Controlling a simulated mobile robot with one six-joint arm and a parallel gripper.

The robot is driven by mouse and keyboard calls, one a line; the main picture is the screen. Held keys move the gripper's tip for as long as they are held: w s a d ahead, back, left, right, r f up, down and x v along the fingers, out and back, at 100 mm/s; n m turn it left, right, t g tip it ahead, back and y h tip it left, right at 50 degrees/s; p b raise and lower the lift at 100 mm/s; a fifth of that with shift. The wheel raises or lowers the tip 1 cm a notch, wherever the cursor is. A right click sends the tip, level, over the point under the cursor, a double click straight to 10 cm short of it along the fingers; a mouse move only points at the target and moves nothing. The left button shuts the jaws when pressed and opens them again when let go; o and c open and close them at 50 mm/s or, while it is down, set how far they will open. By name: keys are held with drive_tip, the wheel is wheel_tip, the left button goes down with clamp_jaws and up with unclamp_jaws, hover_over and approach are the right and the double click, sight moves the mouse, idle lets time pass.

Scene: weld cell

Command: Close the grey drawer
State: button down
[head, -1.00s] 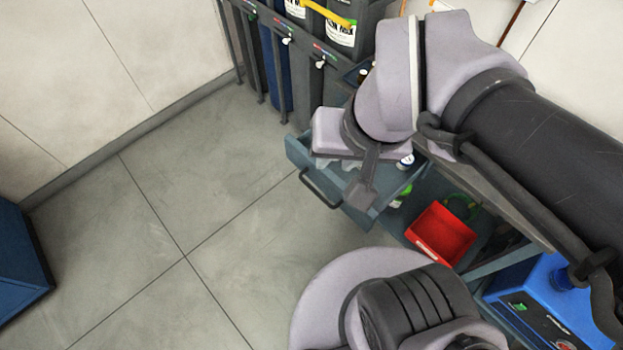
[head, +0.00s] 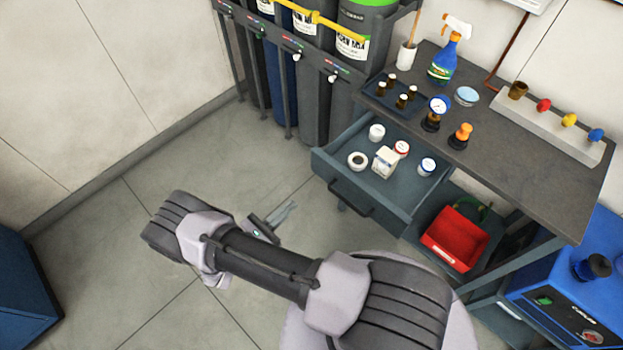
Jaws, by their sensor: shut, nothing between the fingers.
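The grey drawer (head: 335,172) under the workbench is pulled out, its front facing the lower left. It has a dark bar handle (head: 351,198). Inside it stand several small jars (head: 376,132) and a white box (head: 385,161). My gripper (head: 290,208) is shut and empty over the floor. In the picture it lies left of the drawer front, apart from the handle.
The bench top (head: 480,135) holds a blue spray bottle (head: 444,60), a gauge and small bottles. A red bin (head: 455,238) sits on the shelf below the drawer. Gas cylinders (head: 315,100) stand behind. A blue machine (head: 570,300) stands at right.

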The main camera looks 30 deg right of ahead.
sight(327, 175)
drive_tip(key=b+x, duration=0.2)
drive_tip(key=x, duration=1.1)
drive_tip(key=shift+s+d, duration=0.1)
drive_tip(key=shift+d, duration=0.05)
